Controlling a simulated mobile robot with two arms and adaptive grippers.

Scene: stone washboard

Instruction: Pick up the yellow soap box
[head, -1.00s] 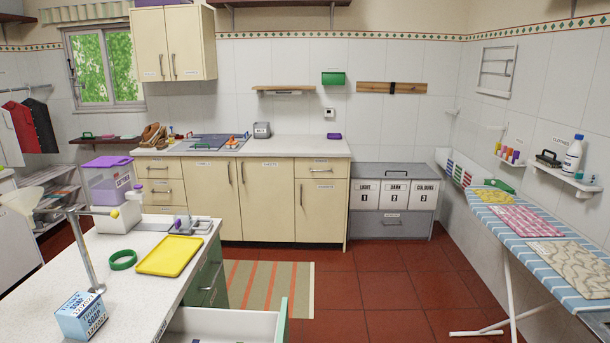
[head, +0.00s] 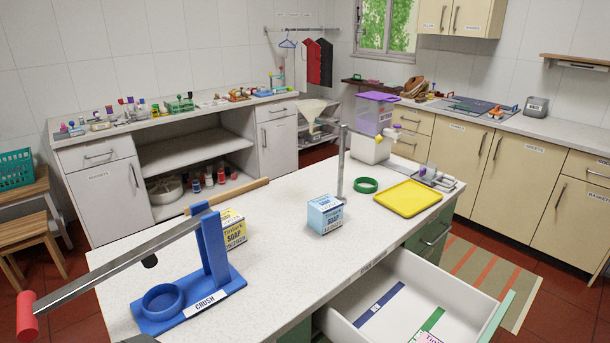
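The yellow soap box (head: 233,229) stands on the white counter (head: 277,255) in the head view. It has a yellow upper part and a white lower part with dark print. Its left side is partly hidden behind the upright of the blue crusher (head: 214,250). A light blue soap box (head: 325,214) stands on the same counter to its right, apart from it. Neither of my grippers can be made out in the head view.
The crusher's long metal lever with a red handle (head: 27,316) reaches out to the left. A green ring (head: 366,185) and a yellow tray (head: 408,198) lie farther right. An open white drawer (head: 440,285) juts out at the front right.

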